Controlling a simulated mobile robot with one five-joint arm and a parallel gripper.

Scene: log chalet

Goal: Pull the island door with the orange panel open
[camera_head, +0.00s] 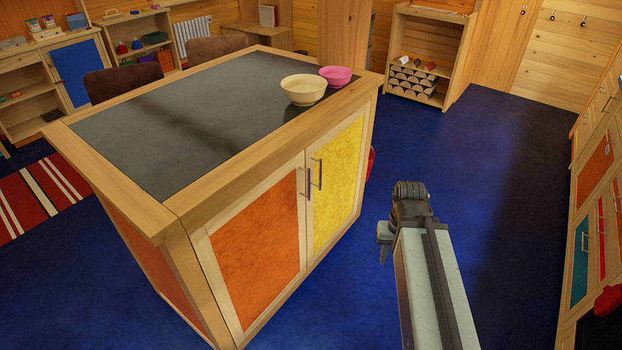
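The island door with the orange panel (258,252) is on the left of the island's front and looks shut. Its upright metal bar handle (307,183) is near its right edge, beside the yellow-panel door (338,187), which also looks shut. My gripper (384,242) shows as a small dark shape at the far end of my arm, to the right of the island and apart from the handle in the picture. Its fingers are too small and partly hidden to tell whether they are open.
The island (170,200) has a dark top with a cream bowl (303,92) and a pink bowl (336,74). Blue floor (500,190) is clear between the island and the cabinets (592,180) at right. A red object (371,164) shows behind the island's right corner.

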